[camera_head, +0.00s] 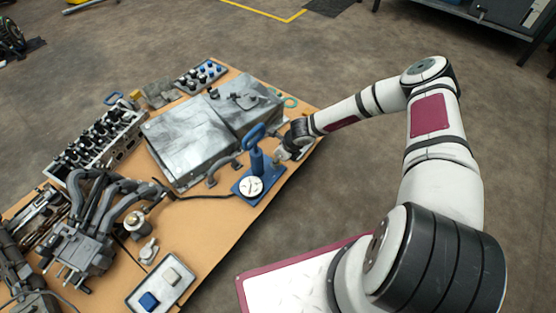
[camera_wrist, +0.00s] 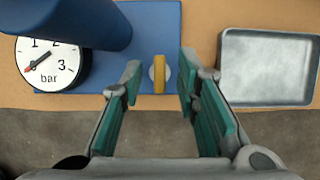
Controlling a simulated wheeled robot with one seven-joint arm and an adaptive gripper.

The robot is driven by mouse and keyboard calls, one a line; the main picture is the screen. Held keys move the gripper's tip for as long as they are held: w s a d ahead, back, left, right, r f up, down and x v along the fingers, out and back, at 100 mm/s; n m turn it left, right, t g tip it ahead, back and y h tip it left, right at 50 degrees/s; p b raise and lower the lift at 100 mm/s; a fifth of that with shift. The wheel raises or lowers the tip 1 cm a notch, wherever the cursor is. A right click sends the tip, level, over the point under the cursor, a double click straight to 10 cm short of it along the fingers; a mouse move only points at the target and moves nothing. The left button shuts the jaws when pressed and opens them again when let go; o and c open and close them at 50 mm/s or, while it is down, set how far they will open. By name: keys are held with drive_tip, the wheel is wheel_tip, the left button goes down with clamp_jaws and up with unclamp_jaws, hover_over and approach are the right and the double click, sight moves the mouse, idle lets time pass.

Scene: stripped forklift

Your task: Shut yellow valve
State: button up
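The yellow valve (camera_wrist: 159,75) is a narrow upright yellow handle on a pale round base, on the blue plate (camera_wrist: 150,20) in the wrist view. My gripper (camera_wrist: 159,82) is open, with one fingertip on each side of the handle and a visible gap on both sides. In the head view my gripper (camera_head: 292,147) is at the table's right edge, beside the blue hand pump (camera_head: 256,160). The valve is not visible there, apparently hidden by the pump or gripper. The gauge (camera_wrist: 52,63) has its red needle near 0 bar.
The pump's blue cylinder (camera_wrist: 85,20) stands left of my fingers in the wrist view. An empty grey metal tray (camera_wrist: 268,70) lies close on the right. Large grey metal cases (camera_head: 190,140) lie behind the pump on the table. The floor (camera_head: 340,230) at the table's right is clear.

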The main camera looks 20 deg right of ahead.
clamp_jaws()
drive_tip(key=shift+m+p, duration=0.3)
drive_tip(key=shift+m, duration=0.1)
drive_tip(key=m+p, duration=0.1)
drive_tip(key=m+h+p, duration=0.1)
drive_tip(key=m, duration=0.1)
drive_tip(key=shift+s+a+r+t, duration=0.1)
drive_tip(key=shift+r+t, duration=0.05)
drive_tip(key=shift+t, duration=0.15)
drive_tip(key=m+h+p, duration=0.1)
drive_tip(key=m+p, duration=0.2)
drive_tip(key=shift+a+m+h, duration=0.1)
drive_tip(key=shift+m+h, duration=0.2)
drive_tip(key=m+h+p, duration=0.1)
drive_tip(key=m+p, duration=0.3)
drive_tip(key=shift+a+h+p, duration=0.1)
drive_tip(key=shift+h+p, duration=0.2)
drive_tip(key=shift+h, duration=0.1)
drive_tip(key=shift+m+g+h+p, duration=0.45)
drive_tip(key=shift+m+p, duration=0.7)
drive_tip(key=shift+m, duration=0.55)
